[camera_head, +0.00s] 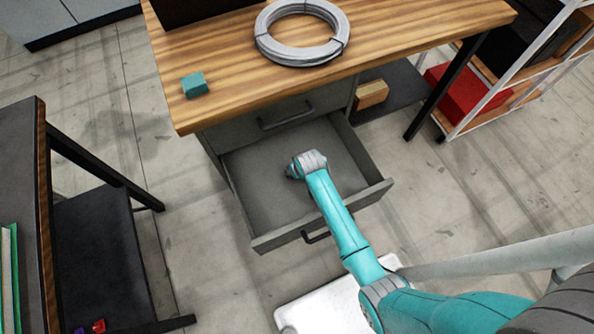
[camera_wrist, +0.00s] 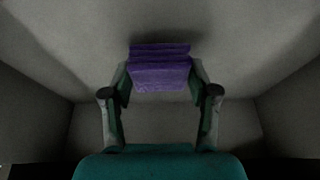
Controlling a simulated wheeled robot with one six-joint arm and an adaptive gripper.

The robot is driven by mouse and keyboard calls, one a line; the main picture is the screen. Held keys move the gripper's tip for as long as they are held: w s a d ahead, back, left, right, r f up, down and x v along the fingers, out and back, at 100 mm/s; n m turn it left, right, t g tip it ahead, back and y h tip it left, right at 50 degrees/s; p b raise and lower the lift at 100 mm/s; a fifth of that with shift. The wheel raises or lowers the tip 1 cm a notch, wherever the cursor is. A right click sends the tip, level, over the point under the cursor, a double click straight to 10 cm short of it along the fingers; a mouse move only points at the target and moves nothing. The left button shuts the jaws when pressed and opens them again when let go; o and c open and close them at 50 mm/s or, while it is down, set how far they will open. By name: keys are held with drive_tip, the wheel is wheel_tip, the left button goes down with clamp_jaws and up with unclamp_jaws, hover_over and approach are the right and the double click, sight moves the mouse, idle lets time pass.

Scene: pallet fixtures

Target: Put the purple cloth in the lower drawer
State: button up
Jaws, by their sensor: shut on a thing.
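The purple cloth (camera_wrist: 160,72) is a folded stack between the fingers of my gripper (camera_wrist: 160,97) in the wrist view. My gripper is shut on it. The grey lower drawer (camera_head: 260,190) is pulled open under the wooden table, and its inner walls surround the cloth in the wrist view. In the head view my arm reaches down into the drawer, and the wrist hides the gripper and the cloth. I cannot tell whether the cloth touches the drawer floor.
The upper drawer (camera_head: 285,116) is closed. A cable coil (camera_head: 268,45) and a teal block (camera_head: 194,84) lie on the wooden tabletop (camera_head: 230,60). A dark side table (camera_head: 20,200) stands at the left. A shelf with a red box (camera_head: 466,92) is at the right.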

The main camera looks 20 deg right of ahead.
drive_tip(key=shift+f, duration=0.9)
drive_tip(key=shift+f, duration=0.1)
drive_tip(key=o, duration=1.1)
drive_tip(key=v, duration=1.2)
drive_tip(key=shift+s, duration=0.1)
